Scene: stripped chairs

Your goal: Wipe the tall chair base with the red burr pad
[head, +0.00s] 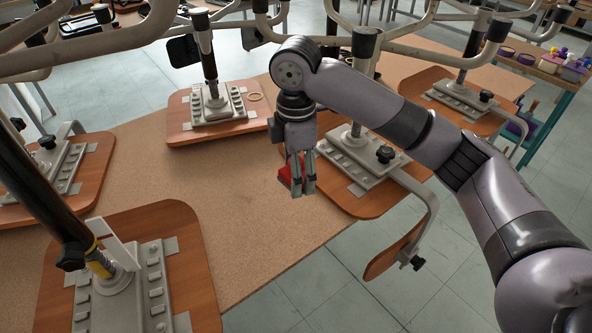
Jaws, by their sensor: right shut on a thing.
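The red burr pad (285,182) is held between the fingers of my right gripper (302,188), which points down over the bare middle of the brown table. The fingers hide part of the pad. Several upturned chair bases stand on wooden seat boards around it. One at the front left (90,258) has a long dark post with a yellow collar. Another at the back (209,75) has a dark upright post. One to the right (352,135) is partly behind my right arm. I cannot tell surely which is the tall one. The pad appears apart from all of them. My left gripper is not in view.
The brown tabletop (262,232) is clear at its middle and front. Pale bent frame tubes (95,45) cross the top of the view. A side bench (540,75) with small items stands at the right.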

